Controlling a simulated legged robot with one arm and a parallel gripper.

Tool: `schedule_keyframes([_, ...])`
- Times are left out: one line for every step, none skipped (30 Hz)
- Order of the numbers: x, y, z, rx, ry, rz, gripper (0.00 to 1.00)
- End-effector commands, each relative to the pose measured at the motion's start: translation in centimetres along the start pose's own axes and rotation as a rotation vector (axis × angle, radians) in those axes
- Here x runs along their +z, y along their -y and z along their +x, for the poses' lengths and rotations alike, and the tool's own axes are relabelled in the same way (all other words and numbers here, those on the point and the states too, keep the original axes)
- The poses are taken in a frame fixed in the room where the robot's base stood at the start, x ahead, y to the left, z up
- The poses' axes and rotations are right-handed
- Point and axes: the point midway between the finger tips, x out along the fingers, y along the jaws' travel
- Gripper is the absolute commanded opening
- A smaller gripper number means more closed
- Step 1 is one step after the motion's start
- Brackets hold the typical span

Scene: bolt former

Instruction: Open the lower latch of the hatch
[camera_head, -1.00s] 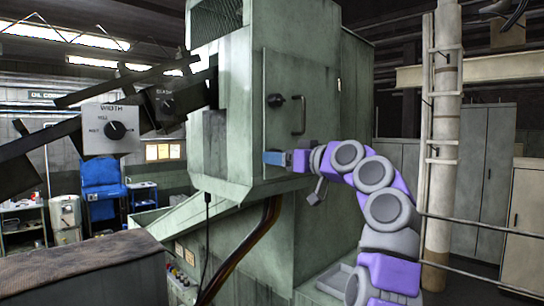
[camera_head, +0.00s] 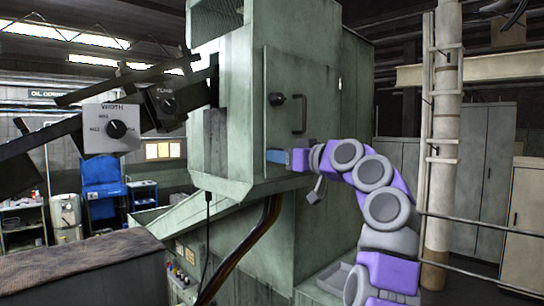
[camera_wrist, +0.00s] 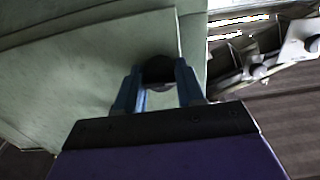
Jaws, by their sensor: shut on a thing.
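The hatch (camera_head: 318,75) is a pale green door on the side of the machine and looks closed. Its upper latch (camera_head: 276,100) is a black knob with a short lever pointing right. My gripper (camera_head: 274,157) is at the hatch's lower left edge and hides the lower latch in the head view. In the wrist view my gripper (camera_wrist: 158,80) has its blue fingers on both sides of the dark round lower latch (camera_wrist: 158,68), shut on it. The latch's lever is not clearly seen.
A vertical bar handle (camera_head: 300,114) stands on the hatch, right of the upper latch. Dark sloping rails with a WIDTH dial box (camera_head: 106,128) run to the machine's left. A pole with a ladder (camera_head: 441,130) stands right of my arm.

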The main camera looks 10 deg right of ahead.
Motion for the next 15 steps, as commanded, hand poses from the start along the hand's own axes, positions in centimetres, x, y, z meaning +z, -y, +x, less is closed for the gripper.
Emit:
schedule_keyframes([-0.01, -0.1, -0.06, 0.002, 0.0, 0.0, 0.05])
schedule_keyframes([-0.02, -0.1, -0.07, 0.002, -0.001, 0.0, 0.02])
schedule_keyframes([-0.02, -0.11, -0.07, 0.002, -0.001, 0.0, 0.0])
schedule_keyframes([-0.02, -0.11, -0.07, 0.003, -0.001, 0.0, 0.0])
schedule_keyframes([-0.02, -0.11, -0.07, 0.003, -0.001, 0.0, 0.0])
schedule_keyframes([-0.02, -0.12, -0.07, 0.003, -0.001, 0.0, 0.0])
schedule_keyframes([-0.02, -0.12, -0.08, 0.003, -0.001, 0.0, 0.0])
schedule_keyframes([-0.02, -0.12, -0.08, 0.003, -0.001, 0.002, 0.0])
schedule_keyframes([-0.02, -0.11, -0.09, 0.003, -0.001, 0.007, 0.0])
schedule_keyframes([-0.03, -0.11, -0.1, 0.002, -0.001, 0.016, 0.0])
schedule_keyframes([-0.05, -0.11, -0.12, 0.002, -0.002, 0.028, 0.0])
schedule_keyframes([-0.07, -0.1, -0.15, 0.002, -0.003, 0.05, 0.0])
schedule_keyframes([-0.09, -0.07, -0.17, 0.001, -0.004, 0.069, 0.0])
schedule_keyframes([-0.11, -0.05, -0.19, 0.001, -0.004, 0.09, 0.0])
schedule_keyframes([-0.15, -0.03, -0.24, 0.002, -0.005, 0.117, 0.0])
